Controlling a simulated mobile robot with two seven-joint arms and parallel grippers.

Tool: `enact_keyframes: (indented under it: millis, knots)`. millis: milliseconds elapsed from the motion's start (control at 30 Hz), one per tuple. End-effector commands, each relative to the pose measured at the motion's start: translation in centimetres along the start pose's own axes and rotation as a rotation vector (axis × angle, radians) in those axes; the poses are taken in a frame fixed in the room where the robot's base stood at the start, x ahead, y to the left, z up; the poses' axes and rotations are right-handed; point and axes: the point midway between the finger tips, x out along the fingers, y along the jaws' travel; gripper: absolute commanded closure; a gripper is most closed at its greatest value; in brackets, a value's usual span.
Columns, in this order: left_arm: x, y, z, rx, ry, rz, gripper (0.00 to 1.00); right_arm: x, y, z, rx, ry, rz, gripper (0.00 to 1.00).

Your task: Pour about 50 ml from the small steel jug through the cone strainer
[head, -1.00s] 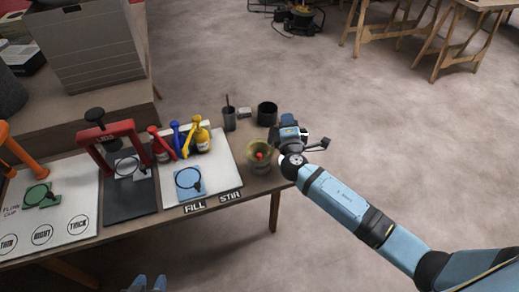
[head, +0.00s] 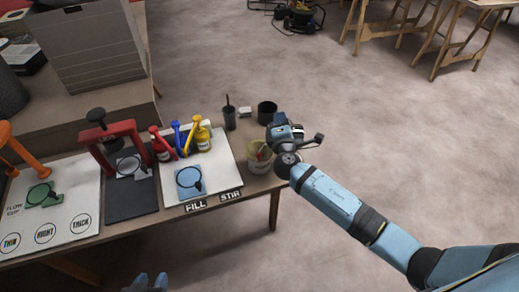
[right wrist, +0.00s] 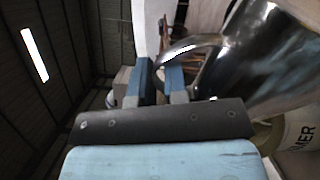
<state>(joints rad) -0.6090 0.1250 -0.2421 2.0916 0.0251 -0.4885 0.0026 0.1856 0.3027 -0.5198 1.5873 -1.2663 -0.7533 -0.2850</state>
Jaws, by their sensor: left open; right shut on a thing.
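My right gripper (right wrist: 160,80) is shut on the handle of the small steel jug (right wrist: 265,60), which fills the upper right of the right wrist view. Its mouth and contents are out of sight, and I cannot tell its exact tilt. In the head view my right gripper (head: 284,134) is over the right edge of the pale can (head: 259,165) and hides the jug. The can's label, ending in "MER", shows in the right wrist view (right wrist: 303,135) below the jug. The cone strainer at the can's top is mostly hidden. My left gripper (head: 148,284) is open at the bottom edge, away from the bench.
Behind the can stand a dark cup (head: 267,112) and a dark pot with a stick (head: 229,120). Red, blue and yellow bottles (head: 201,137) stand on the white board left of the can.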

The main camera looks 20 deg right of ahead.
Motion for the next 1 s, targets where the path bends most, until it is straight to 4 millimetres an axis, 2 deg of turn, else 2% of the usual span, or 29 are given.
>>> enact_keyframes:
  millis: [1000]
  knots:
    - [-0.19,-0.03,-0.18,-0.003,-0.006,0.0,0.57,0.02,0.44,-0.28,-0.053,0.002,0.002,1.0]
